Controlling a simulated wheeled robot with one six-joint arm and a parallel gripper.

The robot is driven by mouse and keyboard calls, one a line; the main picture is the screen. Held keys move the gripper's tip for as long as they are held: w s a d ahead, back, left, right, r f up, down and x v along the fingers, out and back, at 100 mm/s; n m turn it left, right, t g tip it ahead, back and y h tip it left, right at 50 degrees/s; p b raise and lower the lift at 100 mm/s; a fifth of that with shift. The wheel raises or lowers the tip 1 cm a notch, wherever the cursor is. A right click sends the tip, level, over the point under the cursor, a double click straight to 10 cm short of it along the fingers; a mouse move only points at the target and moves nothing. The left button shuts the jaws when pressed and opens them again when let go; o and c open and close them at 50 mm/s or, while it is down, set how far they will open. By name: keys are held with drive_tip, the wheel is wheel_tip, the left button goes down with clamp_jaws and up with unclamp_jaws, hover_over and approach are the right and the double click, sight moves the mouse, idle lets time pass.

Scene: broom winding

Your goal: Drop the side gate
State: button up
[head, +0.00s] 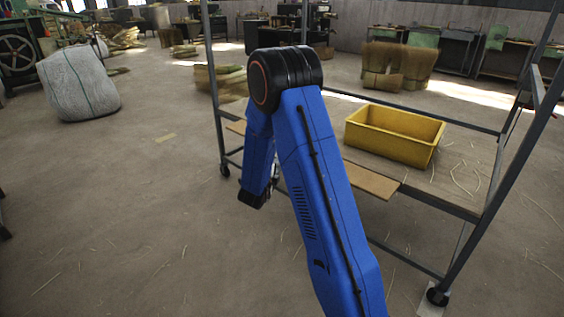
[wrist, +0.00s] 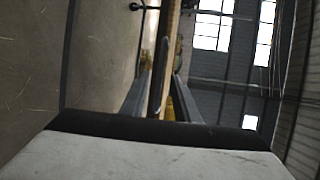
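A grey metal cart frame (head: 467,207) stands right of centre on casters. A tan wooden panel (head: 372,181), which looks like the side gate, runs along the near edge of its shelf. Its right end juts outward toward me, flat or sloping; I cannot tell which. My blue arm covers its middle. My gripper (wrist: 160,97) shows in the wrist view with its two fingers apart and a thin panel edge (wrist: 168,40) between them. A gap shows at the right finger; contact at the left one is unclear. The head view hides the fingertips behind my arm.
A yellow bin (head: 395,135) sits on the cart shelf, with loose straw beside it. A wrapped white bale (head: 78,84) stands at left. Straw bundles (head: 398,66) lie behind the cart. The floor at front left is clear apart from straw bits.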

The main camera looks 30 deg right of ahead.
drive_tip(key=shift+x, duration=2.95)
clamp_jaws()
